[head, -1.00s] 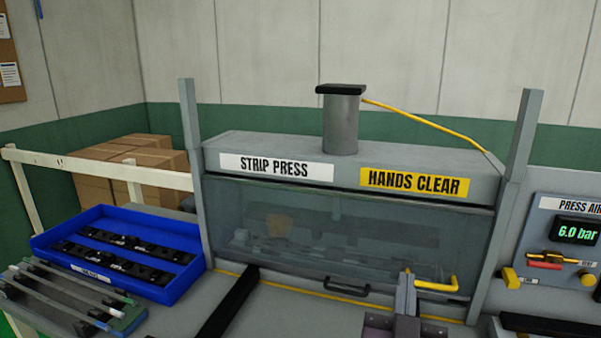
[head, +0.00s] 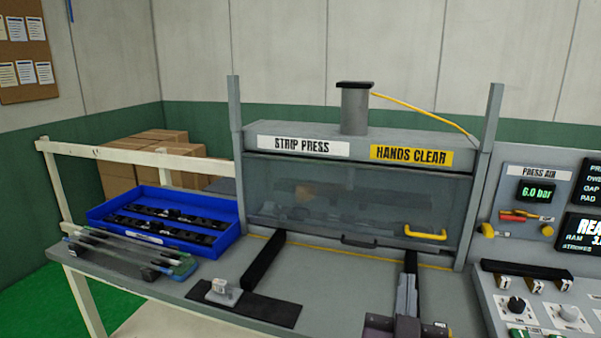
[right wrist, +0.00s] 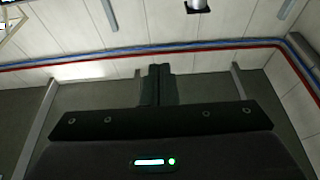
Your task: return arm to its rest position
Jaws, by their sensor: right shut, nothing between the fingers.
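My right gripper (head: 406,284) is low in the head view, over the bench in front of the strip press. It is shut and empty, pointing toward the press and apart from its yellow door handle (head: 426,234). Its closed fingers also show in the right wrist view (right wrist: 157,86), with wall and ceiling beyond. The strip press (head: 345,148) has its clear door (head: 345,205) down, with dim parts behind it. My left gripper is not in view.
A blue tray (head: 228,241) with dark strips stands at the left, beside a rack (head: 112,262) of long strips. A dark mat (head: 267,309) with a small grey block (head: 222,290) lies in front. Control panels (head: 530,195) stand at the right. Two dark rails cross the bench.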

